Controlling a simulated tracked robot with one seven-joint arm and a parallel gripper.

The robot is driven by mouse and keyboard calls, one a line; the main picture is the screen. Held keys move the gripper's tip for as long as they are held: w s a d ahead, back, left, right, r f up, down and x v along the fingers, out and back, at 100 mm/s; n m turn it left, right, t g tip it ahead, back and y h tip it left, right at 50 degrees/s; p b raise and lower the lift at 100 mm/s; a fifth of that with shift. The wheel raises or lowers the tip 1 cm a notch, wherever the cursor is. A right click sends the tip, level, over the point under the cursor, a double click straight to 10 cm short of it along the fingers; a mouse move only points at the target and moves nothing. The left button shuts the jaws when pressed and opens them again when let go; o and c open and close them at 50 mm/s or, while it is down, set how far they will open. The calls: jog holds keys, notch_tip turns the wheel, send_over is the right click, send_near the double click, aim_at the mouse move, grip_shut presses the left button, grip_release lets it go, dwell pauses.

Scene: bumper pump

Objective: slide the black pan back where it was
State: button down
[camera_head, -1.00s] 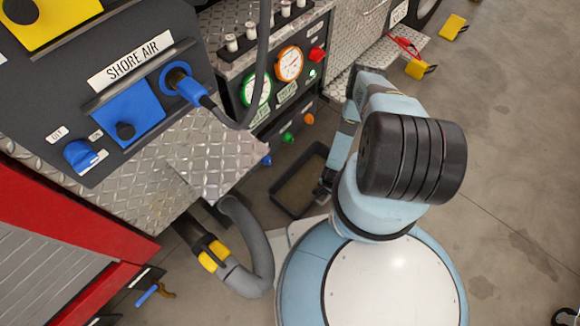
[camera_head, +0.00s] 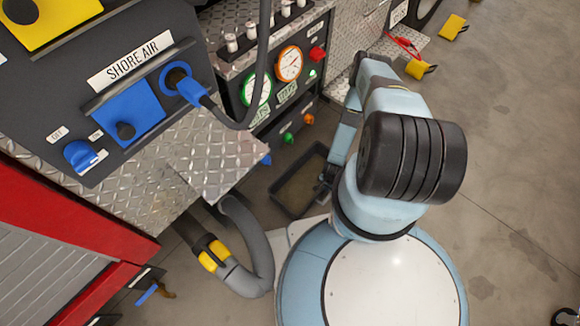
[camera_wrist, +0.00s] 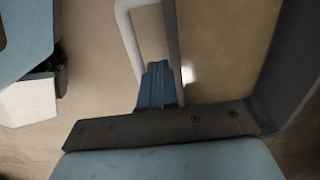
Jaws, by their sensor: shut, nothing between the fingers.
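The black pan (camera_head: 300,187) lies on the floor below the pump panel's low edge, left of my arm, in the head view. Its inside looks brownish. In the wrist view the pan's dark wall (camera_wrist: 283,75) and tan inside (camera_wrist: 225,50) fill the right side. My gripper (camera_wrist: 158,70) is shut and empty, its blue fingertips right beside the pan's near side wall. I cannot tell whether they touch it. A pale curved bar (camera_wrist: 130,40) stands just left of the fingertips. In the head view my gripper (camera_head: 325,180) is small and partly hidden by my arm at the pan's right side.
The panel with gauges (camera_head: 288,63) and coloured valve knobs (camera_head: 308,118) stands behind the pan. A diamond-plate step (camera_head: 215,155) overhangs to the left. A grey hose (camera_head: 262,250) curves near my base. Open concrete floor (camera_head: 510,160) lies to the right.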

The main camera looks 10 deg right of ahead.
jog(key=shift+r, duration=2.9)
